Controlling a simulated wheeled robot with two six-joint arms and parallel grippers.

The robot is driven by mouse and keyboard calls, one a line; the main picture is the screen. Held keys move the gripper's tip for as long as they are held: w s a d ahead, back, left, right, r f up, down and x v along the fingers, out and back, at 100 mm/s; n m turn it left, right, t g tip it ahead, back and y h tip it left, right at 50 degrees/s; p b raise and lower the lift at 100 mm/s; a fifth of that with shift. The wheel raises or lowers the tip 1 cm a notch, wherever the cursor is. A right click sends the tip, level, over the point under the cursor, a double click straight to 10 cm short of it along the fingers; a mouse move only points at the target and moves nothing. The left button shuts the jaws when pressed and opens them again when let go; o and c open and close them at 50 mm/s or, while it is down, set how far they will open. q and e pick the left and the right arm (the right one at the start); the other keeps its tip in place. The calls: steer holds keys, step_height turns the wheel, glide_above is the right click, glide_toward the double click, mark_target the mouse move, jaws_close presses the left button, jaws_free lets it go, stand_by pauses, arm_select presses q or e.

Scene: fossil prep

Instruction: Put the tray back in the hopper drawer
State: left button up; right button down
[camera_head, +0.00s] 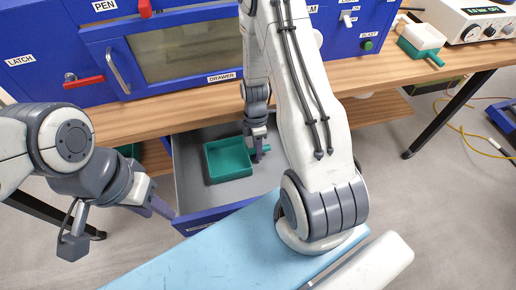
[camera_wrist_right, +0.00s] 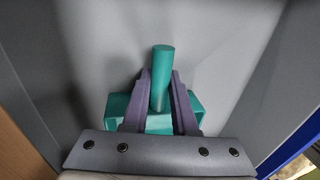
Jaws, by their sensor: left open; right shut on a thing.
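The green tray (camera_head: 229,160) is inside the open grey drawer (camera_head: 190,183) under the bench. My right gripper (camera_head: 259,152) reaches down into the drawer and is shut on the tray's round handle. In the right wrist view the handle (camera_wrist_right: 162,75) stands between the two purple fingers (camera_wrist_right: 160,100), with part of the tray behind them. I cannot tell whether the tray touches the drawer floor. My left gripper (camera_head: 162,208) is open and empty, beside the left end of the drawer's blue front (camera_head: 222,211).
The wooden bench (camera_head: 165,122) carries a blue cabinet with a window, a red latch handle (camera_head: 84,82) and labels. A green-and-white brush (camera_head: 421,40) and a white meter (camera_head: 470,18) stand at the right. A light-blue surface (camera_head: 200,262) lies in front of the drawer.

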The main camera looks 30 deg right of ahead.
steer(key=shift+f, duration=0.1)
steer(key=c, duration=0.7)
jaws_free()
step_height(320, 180, up, 12)
steer(key=w, duration=0.2)
steer(key=s+a+r+m+t, duration=0.1)
steer(key=s+a+r+m, duration=0.2)
steer(key=a+r, duration=0.7)
steer(key=s+a+r+m, duration=0.1)
steer(key=s+a+m, duration=0.1)
steer(key=s+a, duration=0.3)
steer(key=s+a+r+m+t, duration=0.1)
steer(key=s+a+r+m, duration=0.1)
steer(key=s+a, duration=0.3)
steer(key=s, duration=0.4)
steer(key=shift+s+a+r+m, duration=0.2)
steer(key=shift+s+a+m, duration=0.05)
steer(key=shift+a+m, duration=0.05)
